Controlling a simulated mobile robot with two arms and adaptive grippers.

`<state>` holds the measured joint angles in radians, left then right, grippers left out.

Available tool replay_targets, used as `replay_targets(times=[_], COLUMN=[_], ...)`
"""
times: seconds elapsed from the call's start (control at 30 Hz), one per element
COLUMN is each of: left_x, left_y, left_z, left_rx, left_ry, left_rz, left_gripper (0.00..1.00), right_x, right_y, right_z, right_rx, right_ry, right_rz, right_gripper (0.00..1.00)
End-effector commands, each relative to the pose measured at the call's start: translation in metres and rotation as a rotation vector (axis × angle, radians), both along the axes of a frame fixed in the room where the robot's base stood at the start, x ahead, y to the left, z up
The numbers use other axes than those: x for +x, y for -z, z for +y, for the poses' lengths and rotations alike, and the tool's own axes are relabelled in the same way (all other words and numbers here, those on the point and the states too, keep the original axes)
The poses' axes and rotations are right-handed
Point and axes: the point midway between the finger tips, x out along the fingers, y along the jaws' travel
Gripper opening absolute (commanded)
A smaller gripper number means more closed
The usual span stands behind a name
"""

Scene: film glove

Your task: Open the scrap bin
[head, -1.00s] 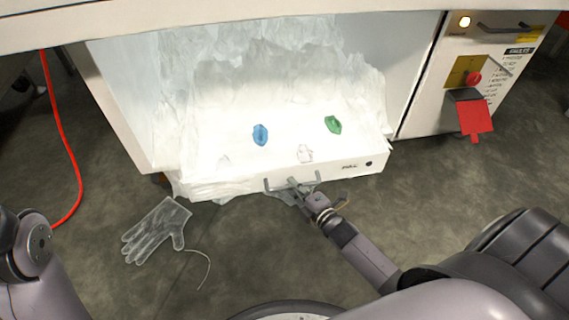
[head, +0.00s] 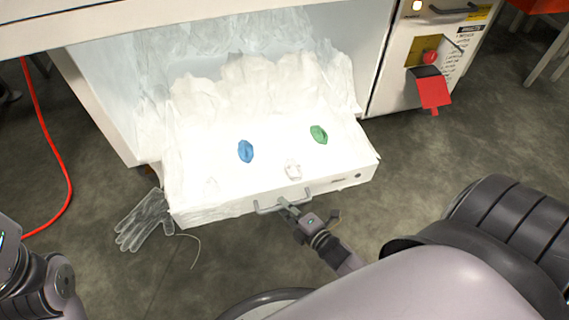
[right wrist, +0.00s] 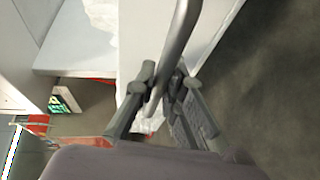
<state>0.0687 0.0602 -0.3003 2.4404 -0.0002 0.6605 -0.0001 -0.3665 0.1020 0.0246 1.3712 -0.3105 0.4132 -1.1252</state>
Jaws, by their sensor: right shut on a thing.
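The scrap bin (head: 225,204) is a white drawer below the machine, pulled out toward me and filled with crumpled clear film. Its grey bar handle (head: 264,211) is on the front panel. My right gripper (head: 287,204) is shut on this handle. In the right wrist view the handle (right wrist: 178,40) passes between the fingers of the right gripper (right wrist: 162,82). My left gripper is out of view; only part of that arm shows at the lower left.
A blue piece (head: 246,152), a green piece (head: 319,134) and a pale piece (head: 293,170) lie in the bin. A clear glove (head: 143,222) lies on the floor beside it. A red hose (head: 62,165) runs at left. A red flap (head: 433,91) hangs on the control panel.

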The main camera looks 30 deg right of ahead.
Motion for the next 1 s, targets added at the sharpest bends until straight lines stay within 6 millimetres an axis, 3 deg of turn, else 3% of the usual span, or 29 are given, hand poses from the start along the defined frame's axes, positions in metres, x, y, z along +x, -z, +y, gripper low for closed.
replay_targets(times=[0.23,0.27,0.57,0.87,1.0], left_x=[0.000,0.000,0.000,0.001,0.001], left_y=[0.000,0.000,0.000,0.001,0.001], left_z=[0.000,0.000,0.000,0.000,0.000], left_rx=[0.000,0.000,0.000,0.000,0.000], left_ry=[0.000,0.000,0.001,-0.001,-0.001], left_rz=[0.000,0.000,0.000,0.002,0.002], left_gripper=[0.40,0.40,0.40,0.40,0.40], right_x=[0.000,0.000,0.000,-0.001,-0.016], right_y=[0.000,0.000,0.000,0.000,-0.001], right_z=[0.000,0.000,0.000,0.000,-0.002], right_rx=[0.003,0.003,0.001,0.000,0.000], right_ry=[0.001,0.001,0.001,0.000,0.001], right_rz=[0.001,0.001,0.001,0.001,0.003], right_gripper=[0.00,0.12,0.31,0.31,0.31])
